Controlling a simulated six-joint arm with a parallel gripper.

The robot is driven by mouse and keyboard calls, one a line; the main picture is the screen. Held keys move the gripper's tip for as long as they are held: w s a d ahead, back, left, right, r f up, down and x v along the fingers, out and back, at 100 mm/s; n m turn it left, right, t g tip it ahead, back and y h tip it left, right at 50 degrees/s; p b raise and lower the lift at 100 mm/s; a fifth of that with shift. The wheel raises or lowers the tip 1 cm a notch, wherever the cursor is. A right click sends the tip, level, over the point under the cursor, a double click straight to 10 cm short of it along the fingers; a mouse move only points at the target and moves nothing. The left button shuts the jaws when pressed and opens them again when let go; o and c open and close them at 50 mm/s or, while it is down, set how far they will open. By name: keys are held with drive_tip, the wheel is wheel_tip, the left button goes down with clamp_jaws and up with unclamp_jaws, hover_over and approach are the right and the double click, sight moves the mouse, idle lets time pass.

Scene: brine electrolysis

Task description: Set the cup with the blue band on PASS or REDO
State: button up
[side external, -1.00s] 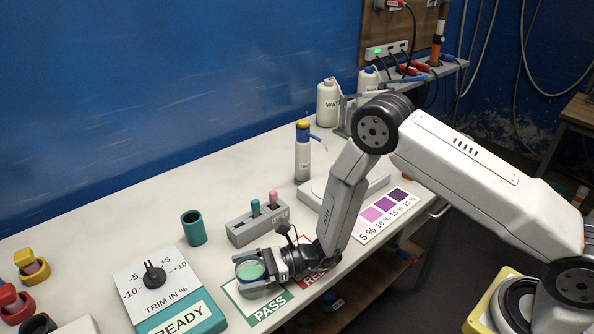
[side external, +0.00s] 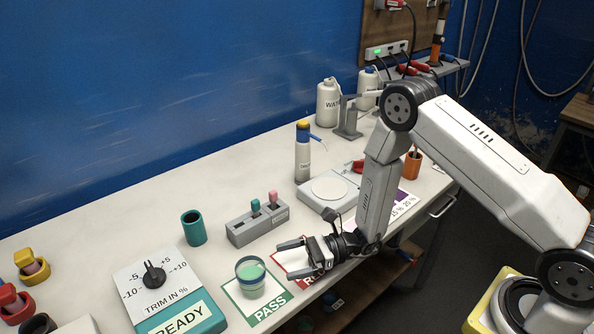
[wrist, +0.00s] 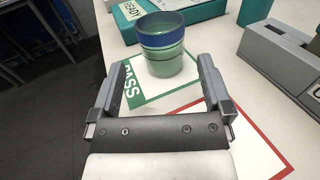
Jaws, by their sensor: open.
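The cup with the blue band (side external: 250,278) stands upright on the green-edged PASS card (side external: 231,291); pale green liquid shows inside it. In the wrist view the cup (wrist: 164,46) stands beyond my fingertips, on the PASS card (wrist: 150,97). My gripper (side external: 283,258) is open and empty, to the right of the cup and apart from it. In the wrist view both fingers of my gripper (wrist: 160,75) are spread, with no object between them. The red-edged REDO card (side external: 291,258) lies beneath my gripper and is partly hidden by it.
The trim box (side external: 208,321) with its READY label stands left of the cup. A grey block (side external: 240,234) with green and pink pegs and a teal beaker (side external: 193,229) stand behind. A white scale-like plate (side external: 312,194) is farther right. The table's front edge is close.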

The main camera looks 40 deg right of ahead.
drive_tip(key=shift+v, duration=1.1)
drive_tip(key=shift+s+a+r+n+g, duration=0.2)
drive_tip(key=shift+s+r+n+g, duration=0.1)
drive_tip(key=shift+n+g, duration=0.15)
drive_tip(key=s+d+r+n+g+h, duration=0.2)
drive_tip(key=s+n+g+h, duration=0.2)
drive_tip(key=s+n+g, duration=0.15)
drive_tip(key=s+d+r+n+g+h, duration=0.1)
drive_tip(key=s+r+n+g+h, duration=0.1)
drive_tip(key=s+n+g+h, duration=0.3)
drive_tip(key=d+r+n+t+h, duration=0.6)
drive_tip(key=d+n+t+h, duration=0.1)
drive_tip(key=d+n, duration=0.3)
drive_tip(key=shift+d+r+n+h, duration=0.15)
drive_tip(key=shift+d+n+h, duration=0.15)
drive_tip(key=shift+n, duration=0.3)
